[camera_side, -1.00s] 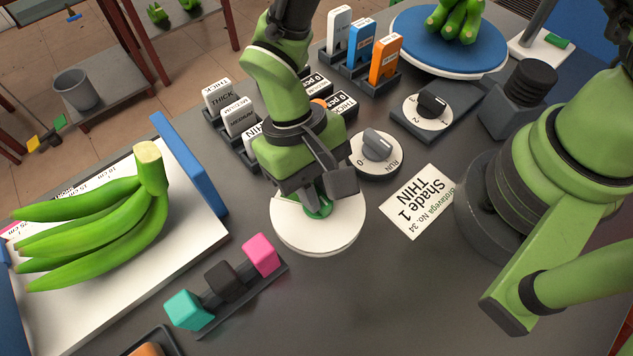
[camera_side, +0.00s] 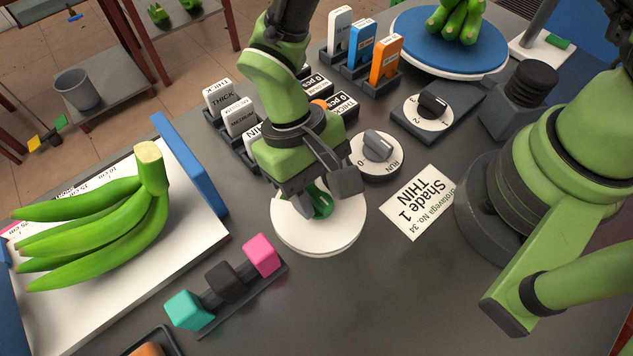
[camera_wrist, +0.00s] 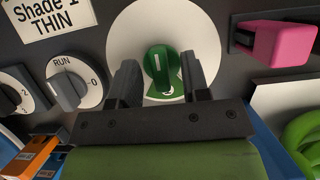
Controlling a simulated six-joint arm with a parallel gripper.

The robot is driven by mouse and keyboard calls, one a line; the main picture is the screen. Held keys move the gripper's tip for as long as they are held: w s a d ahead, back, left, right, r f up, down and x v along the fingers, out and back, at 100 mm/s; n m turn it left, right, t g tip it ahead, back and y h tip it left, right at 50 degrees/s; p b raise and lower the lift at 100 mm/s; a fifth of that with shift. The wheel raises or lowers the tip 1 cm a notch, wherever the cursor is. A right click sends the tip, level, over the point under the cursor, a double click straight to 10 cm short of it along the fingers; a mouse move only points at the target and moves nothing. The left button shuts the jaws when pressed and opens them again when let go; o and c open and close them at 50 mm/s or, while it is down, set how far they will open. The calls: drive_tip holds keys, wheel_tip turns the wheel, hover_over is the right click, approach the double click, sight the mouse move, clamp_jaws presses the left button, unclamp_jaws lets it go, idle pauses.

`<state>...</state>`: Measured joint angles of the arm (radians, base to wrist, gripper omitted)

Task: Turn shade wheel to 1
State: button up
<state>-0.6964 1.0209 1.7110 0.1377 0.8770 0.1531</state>
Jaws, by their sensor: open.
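A round white disc (camera_side: 288,235) lies on the grey table with a green knob (camera_side: 321,201) at its middle; it looks like the shade wheel. In the wrist view the white disc (camera_wrist: 205,40) carries the upright green knob (camera_wrist: 157,62), with a green wedge beside its base and a small white mark on the side nearest me. No number on it is readable. My gripper (camera_wrist: 162,78) is open, one finger on each side of the knob with gaps. A card (camera_side: 420,203) reading "Shade 1 THIN" lies right of the disc.
A RUN/0 switch (camera_side: 378,155) stands close behind the disc, and a numbered dial (camera_side: 430,108) beyond it. Pink (camera_side: 262,254), black and teal blocks sit in a rack front left. Green bananas (camera_side: 110,220) lie on a white board at left.

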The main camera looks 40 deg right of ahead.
drive_tip(key=v, duration=1)
drive_tip(key=w+d+r+m+t+y, duration=0.1)
drive_tip(key=d+r+t+y, duration=0.15)
drive_tip(key=d+r, duration=0.4)
drive_tip(key=s+d+r+m+t, duration=0.3)
drive_tip(key=s+d+r+t, duration=0.6)
drive_tip(key=d+r, duration=0.3)
drive_tip(key=shift+s+d, duration=0.15)
drive_tip(key=shift+s, duration=0.3)
